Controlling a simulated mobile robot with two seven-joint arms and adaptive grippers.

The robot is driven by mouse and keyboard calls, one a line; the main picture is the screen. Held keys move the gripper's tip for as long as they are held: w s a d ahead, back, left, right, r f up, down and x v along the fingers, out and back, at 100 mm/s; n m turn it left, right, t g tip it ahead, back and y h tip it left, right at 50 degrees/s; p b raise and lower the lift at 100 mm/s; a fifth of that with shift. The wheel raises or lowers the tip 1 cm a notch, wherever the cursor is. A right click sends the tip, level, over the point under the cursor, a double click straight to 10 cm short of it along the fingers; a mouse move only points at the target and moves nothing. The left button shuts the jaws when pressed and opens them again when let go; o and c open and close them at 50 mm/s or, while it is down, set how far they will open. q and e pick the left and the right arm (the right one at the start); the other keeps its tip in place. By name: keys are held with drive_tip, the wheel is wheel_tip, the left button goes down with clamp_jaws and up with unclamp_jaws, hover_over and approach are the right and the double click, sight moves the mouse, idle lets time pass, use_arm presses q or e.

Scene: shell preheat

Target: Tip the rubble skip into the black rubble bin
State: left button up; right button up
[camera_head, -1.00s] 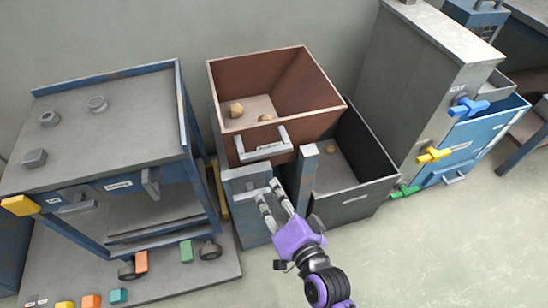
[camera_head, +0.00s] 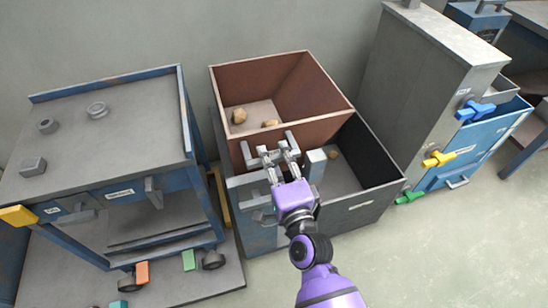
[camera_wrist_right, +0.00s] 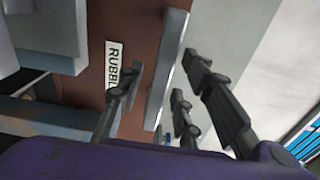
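The rubble skip (camera_head: 312,88) is a reddish-brown open box, sitting level with two pale lumps of rubble (camera_head: 239,116) inside. A grey handle (camera_head: 247,153) is on its front. My right gripper (camera_head: 275,152) is at this handle with its fingers apart. In the right wrist view, the grey handle bar (camera_wrist_right: 168,65) lies between the spread fingers (camera_wrist_right: 163,80), with visible gaps, beside the rubble label (camera_wrist_right: 114,65). The black rubble bin (camera_head: 372,207) stands below and right of the skip, with one lump (camera_head: 333,154) showing inside. My left gripper is not in view.
A grey post (camera_head: 315,166) stands just right of my right gripper. A blue-framed grey bench (camera_head: 120,140) is on the left. A grey cabinet (camera_head: 430,85) with blue, yellow and green handles is on the right. The floor at front right is clear.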

drive_tip(key=shift+w+a, duration=0.1)
drive_tip(key=shift+w, duration=0.1)
drive_tip(key=shift+c, duration=0.4)
clamp_jaws()
